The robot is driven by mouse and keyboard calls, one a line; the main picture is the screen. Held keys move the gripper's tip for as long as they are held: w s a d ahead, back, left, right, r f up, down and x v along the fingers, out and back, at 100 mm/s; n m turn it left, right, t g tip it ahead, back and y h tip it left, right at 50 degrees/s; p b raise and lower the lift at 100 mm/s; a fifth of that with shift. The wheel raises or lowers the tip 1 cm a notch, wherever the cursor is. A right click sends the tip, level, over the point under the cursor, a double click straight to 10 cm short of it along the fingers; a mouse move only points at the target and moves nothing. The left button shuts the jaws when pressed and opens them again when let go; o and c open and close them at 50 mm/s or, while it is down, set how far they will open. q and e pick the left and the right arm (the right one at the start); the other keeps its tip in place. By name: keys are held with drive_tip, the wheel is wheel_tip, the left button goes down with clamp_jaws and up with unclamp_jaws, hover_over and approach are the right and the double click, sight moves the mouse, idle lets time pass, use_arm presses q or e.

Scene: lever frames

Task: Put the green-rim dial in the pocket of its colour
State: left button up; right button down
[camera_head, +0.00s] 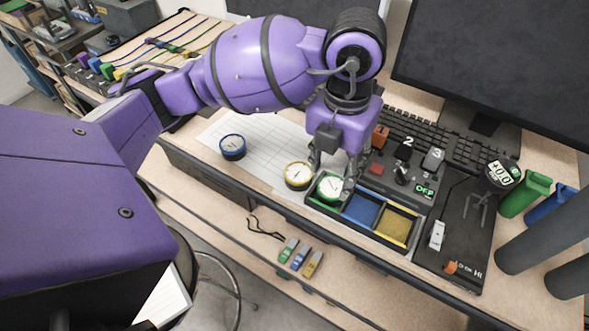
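The green-rim dial (329,188) has a white face and lies at the green pocket (313,196), the left one of a black three-pocket tray. The blue pocket (360,209) is in the middle and the yellow pocket (395,228) on the right; both look empty. My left gripper (331,174) points down over the green-rim dial, with a finger on either side of it. I cannot tell whether the fingers touch the rim or whether the dial rests fully on the pocket floor. My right gripper is not in view.
A yellow-rim dial (298,176) lies just left of the tray, and a blue-rim dial (232,146) farther left on white paper. A switch panel (404,172) stands behind the tray. A black panel (455,235) is to the right. A keyboard (440,133) and monitor are behind.

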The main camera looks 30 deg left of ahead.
sight(331, 186)
use_arm(q)
wheel_tip(331, 186, up, 8)
drive_tip(key=shift+p, duration=0.3)
drive_tip(key=shift+f, duration=0.2)
